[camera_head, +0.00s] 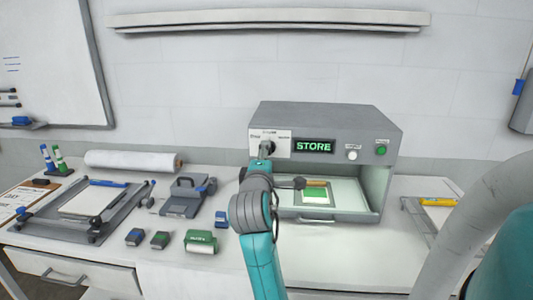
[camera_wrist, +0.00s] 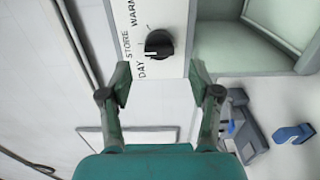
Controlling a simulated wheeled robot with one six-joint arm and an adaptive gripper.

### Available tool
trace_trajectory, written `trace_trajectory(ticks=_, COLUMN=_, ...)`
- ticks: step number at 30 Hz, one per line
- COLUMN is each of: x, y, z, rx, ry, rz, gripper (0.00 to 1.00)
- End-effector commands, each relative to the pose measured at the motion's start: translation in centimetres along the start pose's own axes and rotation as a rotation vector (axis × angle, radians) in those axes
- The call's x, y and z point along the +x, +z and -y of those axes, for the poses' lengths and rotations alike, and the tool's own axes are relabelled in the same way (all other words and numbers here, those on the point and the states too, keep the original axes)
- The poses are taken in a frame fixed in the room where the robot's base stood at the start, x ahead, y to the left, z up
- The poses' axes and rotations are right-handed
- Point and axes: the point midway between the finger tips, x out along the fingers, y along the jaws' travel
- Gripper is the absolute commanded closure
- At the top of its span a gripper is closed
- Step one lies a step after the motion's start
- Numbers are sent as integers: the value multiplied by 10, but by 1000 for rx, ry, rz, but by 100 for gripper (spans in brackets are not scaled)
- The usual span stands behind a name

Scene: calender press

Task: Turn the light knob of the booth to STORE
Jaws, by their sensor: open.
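The grey booth (camera_head: 330,118) stands on the bench, its lit display (camera_head: 313,146) reading STORE in green. Its black light knob (camera_wrist: 158,43) sits on a white label plate marked DAY, STORE and WARM. The knob's white mark is on its left side, toward the STORE and DAY labels; its exact aim is hard to tell. My gripper (camera_wrist: 161,76) is open and empty. Its fingertips are spread below the knob in the wrist view, apart from it.
A white button (camera_head: 352,155) and a green button (camera_head: 381,150) are right of the display. A green-and-white sample (camera_head: 314,194) lies in the booth.

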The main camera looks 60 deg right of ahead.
Motion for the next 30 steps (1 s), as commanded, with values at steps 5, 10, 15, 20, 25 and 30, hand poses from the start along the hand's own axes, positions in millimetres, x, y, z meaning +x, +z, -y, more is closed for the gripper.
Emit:
trace_trajectory(ticks=5, x=-37, y=-1, z=0, rx=0, ry=1, rz=-4, gripper=37)
trace_trajectory(ticks=10, x=-62, y=-1, z=0, rx=0, ry=0, rz=-3, gripper=37)
trace_trajectory(ticks=15, x=-74, y=0, z=1, rx=-1, ry=-1, rz=-1, gripper=37)
trace_trajectory(ticks=20, x=-76, y=0, z=0, rx=-1, ry=-1, rz=0, gripper=37)
trace_trajectory(ticks=25, x=-76, y=0, z=0, rx=-1, ry=0, rz=1, gripper=37)
trace_trajectory(ticks=30, x=-76, y=0, z=0, rx=-1, ry=0, rz=1, gripper=37)
